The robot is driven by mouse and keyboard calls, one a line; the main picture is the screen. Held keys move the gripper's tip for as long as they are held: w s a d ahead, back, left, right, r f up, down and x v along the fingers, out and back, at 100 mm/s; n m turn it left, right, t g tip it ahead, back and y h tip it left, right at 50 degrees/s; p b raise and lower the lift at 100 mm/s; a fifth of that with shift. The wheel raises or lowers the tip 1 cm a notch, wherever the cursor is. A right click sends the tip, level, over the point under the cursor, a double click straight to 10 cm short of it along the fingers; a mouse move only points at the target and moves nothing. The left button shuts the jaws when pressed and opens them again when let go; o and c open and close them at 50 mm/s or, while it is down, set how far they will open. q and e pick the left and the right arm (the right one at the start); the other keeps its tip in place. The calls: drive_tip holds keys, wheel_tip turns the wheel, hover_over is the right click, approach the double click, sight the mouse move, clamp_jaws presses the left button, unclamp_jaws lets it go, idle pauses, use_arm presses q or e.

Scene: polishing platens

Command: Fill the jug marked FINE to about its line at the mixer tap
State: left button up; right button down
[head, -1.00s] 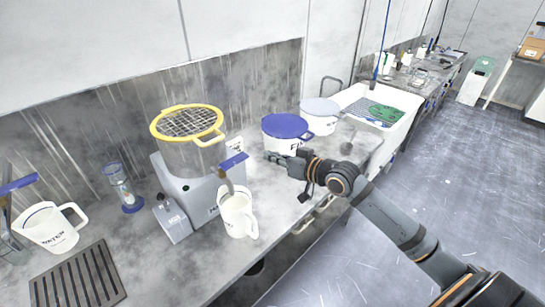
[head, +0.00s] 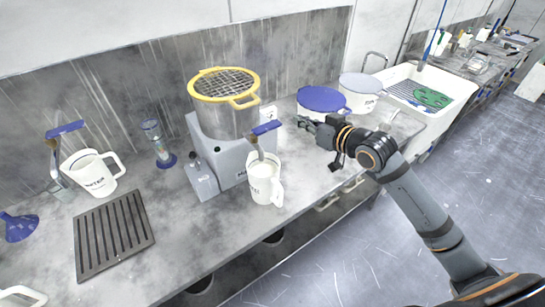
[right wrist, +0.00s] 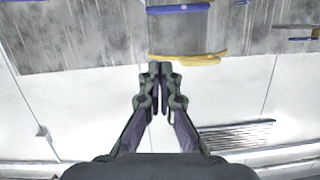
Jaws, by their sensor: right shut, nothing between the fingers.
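A white jug (head: 262,188) stands upright on the bench under the mixer's tap, its handle toward the right. Its mark is partly turned away and too small to read. Pale content shows inside; I cannot tell its level against a line. The grey mixer (head: 228,160) has a blue tap lever (head: 266,128); a brownish spout or stream shows below it, and I cannot tell which. My right gripper (head: 303,122) is shut and empty, above the bench, right of the mixer and in front of the blue-lidded tub. Its fingertips meet in the right wrist view (right wrist: 160,66). My left gripper is not in view.
A yellow-rimmed sieve (head: 224,84) sits on the mixer. A blue-lidded tub (head: 318,110) and grey-lidded tub (head: 360,92) stand near the sink (head: 455,86). A WATER jug (head: 95,180) stands at left behind a slotted drain grate (head: 112,235). The bench's front strip is clear.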

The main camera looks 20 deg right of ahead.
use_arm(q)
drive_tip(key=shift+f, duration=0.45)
use_arm(e)
drive_tip(key=shift+a+r+n+h, duration=0.3)
drive_tip(key=shift+r+n, duration=0.1)
drive_tip(key=shift+r, duration=0.15)
drive_tip(key=shift+d, duration=0.15)
drive_tip(key=p, duration=0.4)
hover_over(279, 121)
drive_tip(key=s, duration=0.2)
wheel_tip(279, 121, down, 2)
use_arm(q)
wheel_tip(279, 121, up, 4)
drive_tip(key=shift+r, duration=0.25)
use_arm(e)
drive_tip(key=f, duration=0.4)
drive_tip(key=shift+s+a+f, duration=0.25)
drive_tip(key=shift+s+a, duration=0.05)
drive_tip(key=shift+s, duration=0.05)
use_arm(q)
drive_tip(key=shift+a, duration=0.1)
use_arm(e)
drive_tip(key=shift+w+f, duration=0.1)
